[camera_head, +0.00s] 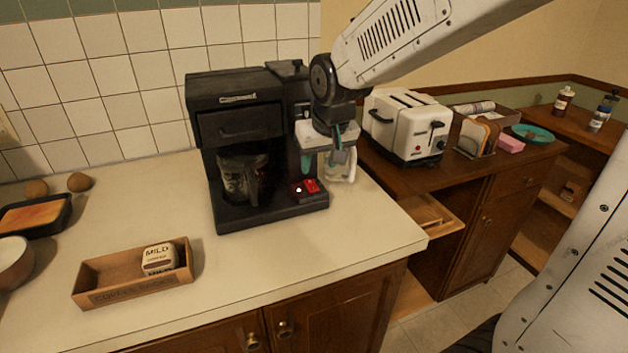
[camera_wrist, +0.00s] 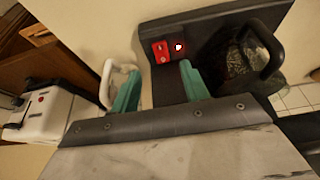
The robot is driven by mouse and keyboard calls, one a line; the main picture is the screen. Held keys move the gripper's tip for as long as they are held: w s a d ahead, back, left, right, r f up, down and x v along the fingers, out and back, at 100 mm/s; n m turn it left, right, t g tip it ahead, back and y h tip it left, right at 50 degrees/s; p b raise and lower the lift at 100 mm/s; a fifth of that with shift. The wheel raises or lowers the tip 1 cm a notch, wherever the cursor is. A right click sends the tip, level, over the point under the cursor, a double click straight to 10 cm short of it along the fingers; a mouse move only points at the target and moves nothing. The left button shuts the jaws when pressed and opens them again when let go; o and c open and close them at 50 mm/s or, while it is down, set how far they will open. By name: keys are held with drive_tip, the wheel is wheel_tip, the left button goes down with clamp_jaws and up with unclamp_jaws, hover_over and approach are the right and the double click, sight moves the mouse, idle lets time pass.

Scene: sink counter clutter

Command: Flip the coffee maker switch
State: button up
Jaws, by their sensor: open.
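The black coffee maker (camera_head: 240,110) stands on the counter against the tiled wall. The exact gap to the switches is hard to judge.
A glass carafe (camera_head: 243,178) sits in the coffee maker, left of the switches. A white mug (camera_head: 345,168) stands close on the right, partly behind my gripper. A white toaster (camera_head: 405,125) is farther right. A coffee box (camera_head: 130,272) lies front left; the counter between is clear.

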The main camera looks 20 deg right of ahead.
sight(313, 187)
drive_tip(key=x, duration=0.7)
drive_tip(key=shift+f, duration=0.25)
